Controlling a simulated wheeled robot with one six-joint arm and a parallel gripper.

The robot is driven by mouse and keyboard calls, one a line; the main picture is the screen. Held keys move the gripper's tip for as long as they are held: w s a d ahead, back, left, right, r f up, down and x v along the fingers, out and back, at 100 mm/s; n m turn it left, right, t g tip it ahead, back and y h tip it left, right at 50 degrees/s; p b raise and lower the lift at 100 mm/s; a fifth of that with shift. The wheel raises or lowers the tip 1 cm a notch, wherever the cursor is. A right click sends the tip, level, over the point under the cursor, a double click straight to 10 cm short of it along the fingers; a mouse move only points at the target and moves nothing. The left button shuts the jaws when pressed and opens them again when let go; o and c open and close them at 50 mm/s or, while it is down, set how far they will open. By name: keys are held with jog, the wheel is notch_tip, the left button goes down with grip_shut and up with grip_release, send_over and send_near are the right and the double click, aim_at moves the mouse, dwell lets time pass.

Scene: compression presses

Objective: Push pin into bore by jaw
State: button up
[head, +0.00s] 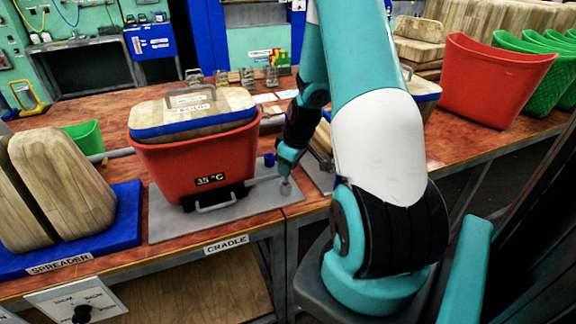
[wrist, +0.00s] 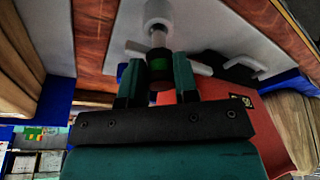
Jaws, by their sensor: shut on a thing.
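My gripper (wrist: 157,88) is shut on a dark pin (wrist: 160,64) with a green band, its two teal fingers on either side of it. The pin's metal end points at a pale round boss (wrist: 158,14) on the grey plate; I cannot tell how far it is in the bore. In the head view my gripper (head: 287,168) is low over the plate, right of the red bucket, above the small pale boss (head: 286,187). The pin is mostly hidden there. No part is clearly marked as the jaw.
The red bucket (head: 170,160) with a wooden lid stands on the grey cradle plate (head: 170,231). A pale bar (head: 265,179) runs from it toward the boss. A small blue piece (head: 269,160) stands close left of my gripper. Wooden blocks (head: 60,185) stand on a blue spreader base.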

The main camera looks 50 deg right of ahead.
jog(key=shift+f+b, duration=1.15)
jog(key=shift+f, duration=0.3)
jog(key=o, duration=1)
jog(key=shift+o, duration=0.2)
jog(key=shift+d, duration=0.1)
jog(key=shift+r, duration=0.25)
jog(key=v, duration=1.7)
jog(key=shift+s+a, duration=0.1)
jog(key=shift+a, duration=0.2)
